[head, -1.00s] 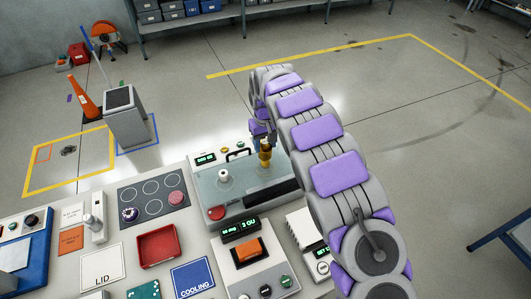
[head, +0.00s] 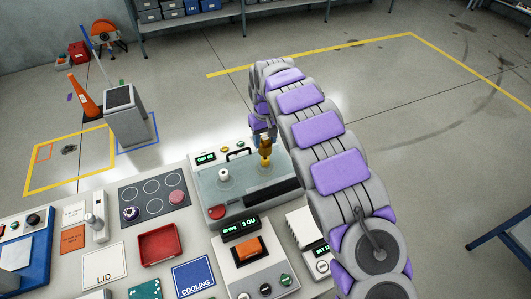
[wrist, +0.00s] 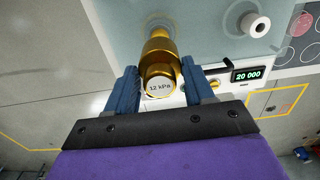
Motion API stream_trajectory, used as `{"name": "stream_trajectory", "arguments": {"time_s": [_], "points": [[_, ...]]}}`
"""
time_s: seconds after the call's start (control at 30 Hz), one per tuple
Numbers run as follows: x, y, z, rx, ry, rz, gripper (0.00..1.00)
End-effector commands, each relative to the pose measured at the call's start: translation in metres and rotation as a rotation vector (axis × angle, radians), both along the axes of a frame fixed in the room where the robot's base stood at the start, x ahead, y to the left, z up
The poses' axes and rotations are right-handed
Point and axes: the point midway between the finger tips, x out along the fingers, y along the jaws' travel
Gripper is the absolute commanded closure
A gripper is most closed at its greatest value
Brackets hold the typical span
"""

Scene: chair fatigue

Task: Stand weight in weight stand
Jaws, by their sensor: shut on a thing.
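My gripper (wrist: 160,85) is shut on a gold weight (wrist: 160,75) marked "12 kPa". In the head view, the weight (head: 265,148) is upright over the right part of the glass-topped machine (head: 213,196). I cannot tell whether its lower end touches the machine. The arm partly hides my gripper there. A dark board with ring marks (head: 154,190), likely the weight stand, lies left of the machine.
A white fitting (head: 224,175) stands on the machine's glass, left of the gold weight. A red button (head: 216,212) is at the machine's front. A red tray (head: 159,245) and a unit with an orange top (head: 246,250) are in front. The bench edge lies behind the board.

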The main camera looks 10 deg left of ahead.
Motion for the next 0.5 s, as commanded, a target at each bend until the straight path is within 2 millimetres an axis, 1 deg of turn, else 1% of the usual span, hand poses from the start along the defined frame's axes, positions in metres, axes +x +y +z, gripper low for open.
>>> {"name": "stream_trajectory", "arguments": {"time_s": [0.17,0.5], "points": [[0.000,0.000,0.004,0.000,-0.002,0.000,0.74],[0.001,0.000,0.025,0.001,-0.003,0.000,0.74]]}}
